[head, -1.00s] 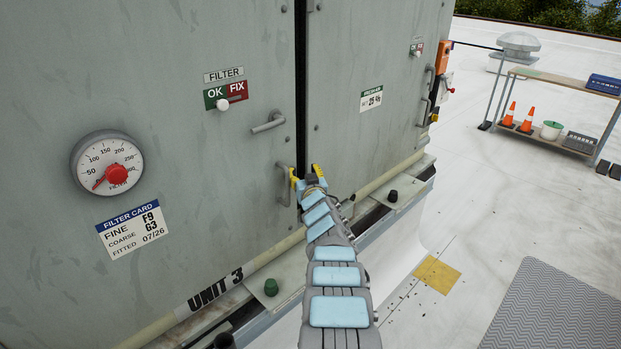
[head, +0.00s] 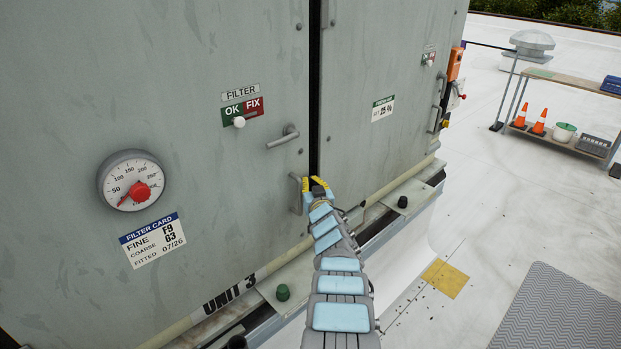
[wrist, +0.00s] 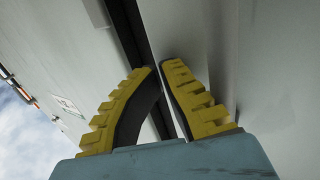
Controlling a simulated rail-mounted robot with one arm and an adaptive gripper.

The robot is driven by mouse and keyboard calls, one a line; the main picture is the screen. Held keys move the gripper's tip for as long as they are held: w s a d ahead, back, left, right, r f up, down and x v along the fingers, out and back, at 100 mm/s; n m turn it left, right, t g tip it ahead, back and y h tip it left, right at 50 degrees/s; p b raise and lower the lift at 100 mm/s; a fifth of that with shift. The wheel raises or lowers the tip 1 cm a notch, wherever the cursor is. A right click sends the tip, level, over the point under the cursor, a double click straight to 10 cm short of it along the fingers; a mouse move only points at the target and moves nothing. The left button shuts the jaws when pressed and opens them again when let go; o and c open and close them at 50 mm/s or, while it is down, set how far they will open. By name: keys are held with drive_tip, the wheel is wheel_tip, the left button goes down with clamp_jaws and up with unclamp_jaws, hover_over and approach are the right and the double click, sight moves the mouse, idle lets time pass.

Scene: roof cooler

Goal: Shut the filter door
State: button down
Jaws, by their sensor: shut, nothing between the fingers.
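The filter door (head: 215,170) is the grey panel on the left in the head view. It carries a FILTER label, an OK/FIX slider, a lever latch (head: 283,138) and a pull handle (head: 295,194). A dark gap runs between its right edge and the neighbouring panel (head: 375,110). My gripper (head: 316,181) is shut and empty, with yellow fingertips just right of the pull handle, at the gap. In the wrist view the fingertips (wrist: 158,70) meet in front of the dark gap (wrist: 135,40). Whether they touch the door is unclear.
A round gauge (head: 131,181) and a filter card (head: 153,240) are on the door. A ledge with a green knob (head: 283,292) runs below. A shelf with orange cones (head: 538,122) stands at the far right. The white roof between is largely clear.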

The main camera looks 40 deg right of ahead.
drive_tip(key=s+d+f+p, duration=0.1)
drive_tip(key=s+p, duration=0.5)
drive_tip(key=s, duration=0.7)
drive_tip(key=shift+s+d+f, duration=0.15)
drive_tip(key=shift+d+f, duration=0.1)
drive_tip(key=shift+d, duration=0.6)
